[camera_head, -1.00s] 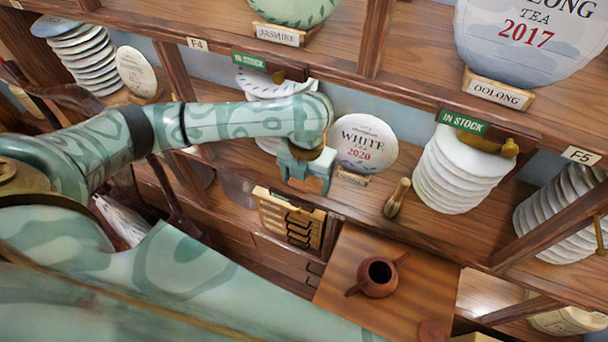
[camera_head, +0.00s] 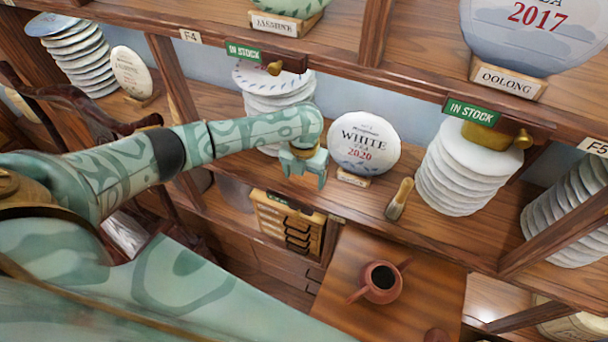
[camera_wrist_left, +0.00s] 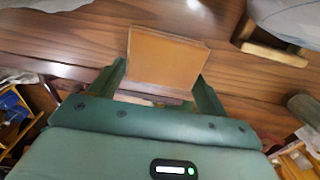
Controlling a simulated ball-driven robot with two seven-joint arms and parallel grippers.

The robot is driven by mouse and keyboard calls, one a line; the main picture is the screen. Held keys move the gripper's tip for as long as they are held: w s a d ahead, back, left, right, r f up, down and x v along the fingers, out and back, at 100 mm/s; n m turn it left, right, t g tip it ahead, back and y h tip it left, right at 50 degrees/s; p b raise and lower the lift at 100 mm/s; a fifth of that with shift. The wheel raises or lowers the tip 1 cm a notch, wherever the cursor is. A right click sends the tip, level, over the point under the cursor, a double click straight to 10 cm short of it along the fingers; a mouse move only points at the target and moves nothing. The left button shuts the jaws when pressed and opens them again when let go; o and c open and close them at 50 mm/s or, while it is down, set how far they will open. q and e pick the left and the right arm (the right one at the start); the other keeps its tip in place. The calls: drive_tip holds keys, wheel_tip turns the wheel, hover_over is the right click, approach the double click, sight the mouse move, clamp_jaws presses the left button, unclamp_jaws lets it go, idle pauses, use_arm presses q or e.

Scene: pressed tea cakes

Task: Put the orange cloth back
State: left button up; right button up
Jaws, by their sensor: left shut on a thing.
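My left gripper (camera_head: 306,178) is over the front of the middle shelf, just left of the white tea disc (camera_head: 363,146). In the left wrist view, its two fingers (camera_wrist_left: 161,88) are on either side of an orange-brown thing (camera_wrist_left: 168,58) with flat faces and straight edges. The gripper is shut on it. I cannot tell from its look whether this is the orange cloth. In the head view the fingers mostly hide it. No other orange cloth is clear in view. My right gripper is not in view.
Stacks of pale tea cakes (camera_head: 460,173) stand on the shelf, with a wooden-handled brush (camera_head: 399,199) in front. A brown teapot (camera_head: 381,281) sits on a wooden table (camera_head: 341,262) below. A wooden rack (camera_head: 288,224) hangs under the shelf edge. Posts and upper shelves bound the space.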

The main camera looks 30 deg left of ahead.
sight(304, 178)
use_arm(q)
drive_tip(key=shift+f, duration=0.1)
drive_tip(key=shift+f, duration=0.1)
drive_tip(key=o, duration=0.9)
wheel_tip(304, 178, up, 8)
drive_tip(key=shift+p, duration=0.85)
